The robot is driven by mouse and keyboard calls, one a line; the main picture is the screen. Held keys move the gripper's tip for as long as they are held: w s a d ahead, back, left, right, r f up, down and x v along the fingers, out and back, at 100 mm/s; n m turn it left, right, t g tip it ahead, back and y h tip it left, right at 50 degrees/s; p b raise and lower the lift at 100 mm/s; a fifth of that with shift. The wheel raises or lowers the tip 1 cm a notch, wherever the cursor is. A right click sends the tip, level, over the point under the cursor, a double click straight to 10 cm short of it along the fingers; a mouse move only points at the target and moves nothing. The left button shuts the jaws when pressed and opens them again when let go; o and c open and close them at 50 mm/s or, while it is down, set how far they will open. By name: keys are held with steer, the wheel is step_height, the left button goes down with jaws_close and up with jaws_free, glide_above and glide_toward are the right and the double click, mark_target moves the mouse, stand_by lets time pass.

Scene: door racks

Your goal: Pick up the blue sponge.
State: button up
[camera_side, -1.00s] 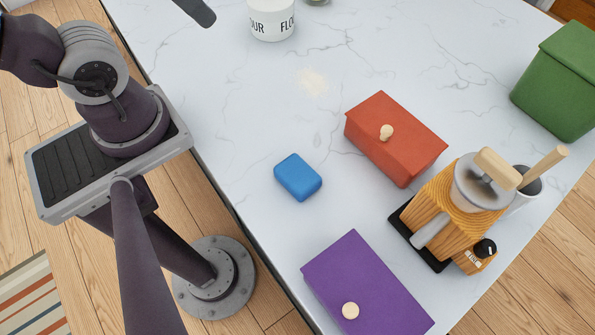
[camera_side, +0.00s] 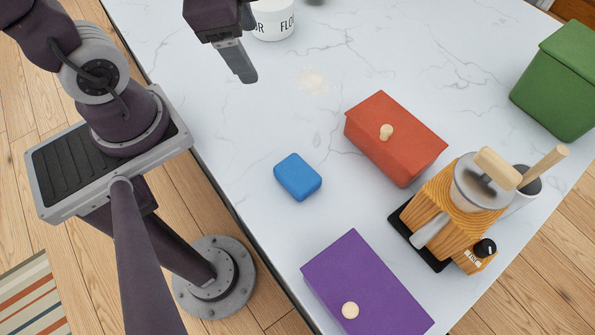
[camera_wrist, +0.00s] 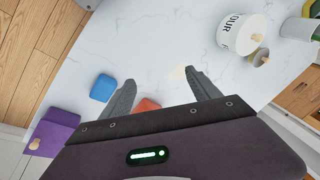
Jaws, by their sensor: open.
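The blue sponge (camera_side: 298,177) lies flat on the white marble counter, left of the red box. It also shows in the wrist view (camera_wrist: 103,88), left of my left finger and apart from it. My gripper (camera_side: 243,72) is above the counter at the upper middle of the side view, higher in the picture than the sponge. In the wrist view, the two fingers of my gripper (camera_wrist: 160,84) are spread with nothing between them. The sponge is fully visible in the side view.
A red box (camera_side: 396,138) with a knob stands right of the sponge, and a purple box (camera_side: 365,290) stands below it. A wooden grinder (camera_side: 460,205) and a green bin (camera_side: 560,85) are at the right. A flour canister (camera_side: 272,22) is behind my gripper. Counter around the sponge is clear.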

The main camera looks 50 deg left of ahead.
steer(key=d+f+m+g+h, duration=0.1)
steer(key=d+f+m+g, duration=0.1)
steer(key=d+f+m, duration=0.45)
steer(key=m+g+h, duration=0.1)
steer(key=m+h, duration=0.1)
steer(key=m, duration=0.2)
glide_above(297, 172)
steer(key=f, duration=0.2)
steer(key=shift+s+a+f, duration=0.1)
steer(key=shift+a+f, duration=0.2)
steer(key=f, duration=0.5)
steer(key=shift+d+f, duration=0.2)
steer(key=shift+f, duration=0.1)
steer(key=c, duration=1.4)
steer(key=r, duration=0.9)
steer(key=shift+w+r, duration=0.1)
steer(key=shift+w, duration=0.1)
steer(key=shift+s+r, duration=0.1)
steer(key=shift+r, duration=0.35)
